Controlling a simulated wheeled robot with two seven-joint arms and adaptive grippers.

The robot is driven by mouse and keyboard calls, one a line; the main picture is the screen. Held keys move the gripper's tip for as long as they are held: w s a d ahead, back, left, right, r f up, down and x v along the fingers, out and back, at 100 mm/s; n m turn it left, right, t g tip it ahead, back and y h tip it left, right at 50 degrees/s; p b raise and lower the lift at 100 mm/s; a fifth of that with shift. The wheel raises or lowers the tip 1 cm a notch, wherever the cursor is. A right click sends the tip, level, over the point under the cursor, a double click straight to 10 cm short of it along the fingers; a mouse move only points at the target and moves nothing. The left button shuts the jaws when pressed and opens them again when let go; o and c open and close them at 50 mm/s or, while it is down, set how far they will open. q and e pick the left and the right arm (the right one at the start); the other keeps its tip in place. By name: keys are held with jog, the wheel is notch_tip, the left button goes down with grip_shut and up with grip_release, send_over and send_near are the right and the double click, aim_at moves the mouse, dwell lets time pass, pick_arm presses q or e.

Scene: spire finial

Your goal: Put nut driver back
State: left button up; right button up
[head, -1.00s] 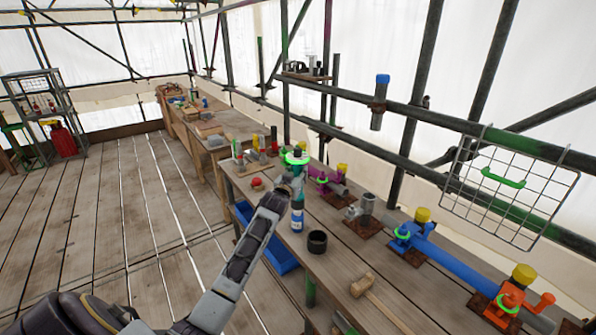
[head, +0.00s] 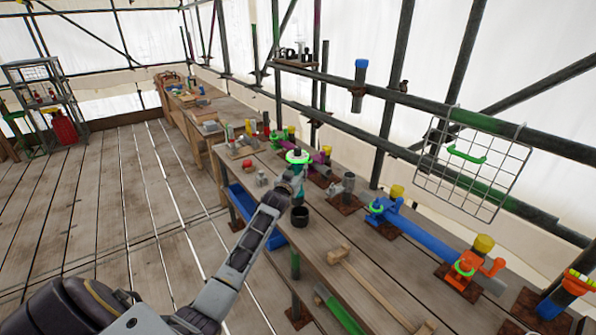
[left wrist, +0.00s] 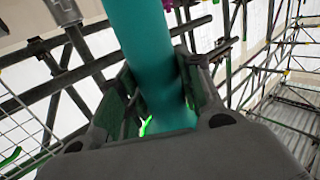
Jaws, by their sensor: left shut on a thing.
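My left gripper (head: 291,181) is above the long workbench (head: 338,292), near its left edge. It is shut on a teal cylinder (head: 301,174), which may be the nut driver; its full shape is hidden. In the left wrist view the teal cylinder (left wrist: 158,65) runs upright between the two fingers (left wrist: 150,105). A white top with a bright green ring (head: 297,156) shows just above the gripper in the head view; I cannot tell if it belongs to the cylinder. A blue-topped grey thing (head: 359,85) hangs on the scaffold rail. My right gripper is not in view.
A black cup (head: 299,216) and a wooden mallet (head: 341,254) are on the bench near the gripper. Pipe fittings, with a long blue pipe (head: 428,236), line its back side. The floor at left is clear.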

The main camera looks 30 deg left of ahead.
pick_arm(q)
jog(key=shift+d+r, duration=0.2)
jog(key=shift+d, duration=0.15)
jog(key=shift+d+r, duration=0.25)
jog(key=shift+r, duration=0.15)
jog(key=shift+a, duration=0.1)
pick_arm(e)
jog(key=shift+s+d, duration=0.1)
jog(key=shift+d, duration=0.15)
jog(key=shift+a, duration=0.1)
pick_arm(q)
jog(key=shift+r, duration=0.15)
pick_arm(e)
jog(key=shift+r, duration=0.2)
